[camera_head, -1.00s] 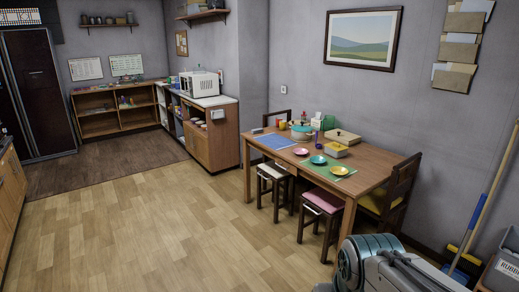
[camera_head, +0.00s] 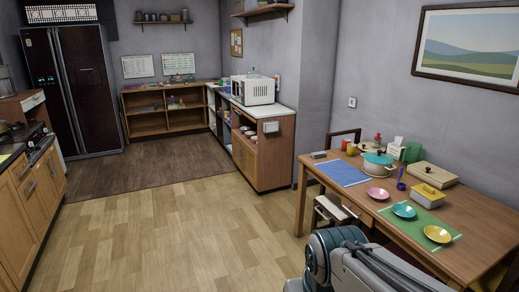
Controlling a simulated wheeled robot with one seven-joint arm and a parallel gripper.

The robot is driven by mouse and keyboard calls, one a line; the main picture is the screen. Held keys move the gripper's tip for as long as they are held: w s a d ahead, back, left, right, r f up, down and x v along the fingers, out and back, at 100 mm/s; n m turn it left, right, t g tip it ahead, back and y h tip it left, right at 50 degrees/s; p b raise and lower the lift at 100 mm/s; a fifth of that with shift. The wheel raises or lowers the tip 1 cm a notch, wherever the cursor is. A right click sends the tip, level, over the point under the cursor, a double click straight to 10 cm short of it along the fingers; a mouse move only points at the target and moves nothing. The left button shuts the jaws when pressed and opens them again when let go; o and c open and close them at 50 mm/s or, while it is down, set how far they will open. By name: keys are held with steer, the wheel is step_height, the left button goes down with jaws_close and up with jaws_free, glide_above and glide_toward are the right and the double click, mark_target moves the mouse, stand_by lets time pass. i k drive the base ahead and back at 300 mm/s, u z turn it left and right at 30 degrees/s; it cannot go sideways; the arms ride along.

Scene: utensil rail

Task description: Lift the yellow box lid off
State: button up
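A small box (camera_head: 426,201) with a pale body stands on the wooden dining table (camera_head: 469,228). A yellow lid (camera_head: 429,191) with a small dark knob lies on top of it. The box is right of the teal-lidded pot and behind the plates. Part of my own arm shows at the bottom right, in front of the table and well apart from the box. My gripper is not in view.
Near the box are a larger beige lidded box (camera_head: 433,174), a pot (camera_head: 379,163), a purple ladle (camera_head: 401,178), and pink, teal and yellow plates (camera_head: 437,234). A stool (camera_head: 331,209) stands at the table's side. The floor (camera_head: 180,235) to the left is clear.

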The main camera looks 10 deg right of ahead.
mark_target(430, 193)
steer(key=z, duration=0.1)
steer(key=i, duration=1.65)
steer(key=z, duration=1.25)
steer(key=i, duration=1.25)
steer(key=z, duration=1)
steer(key=i, duration=0.25)
steer(key=z, duration=0.15)
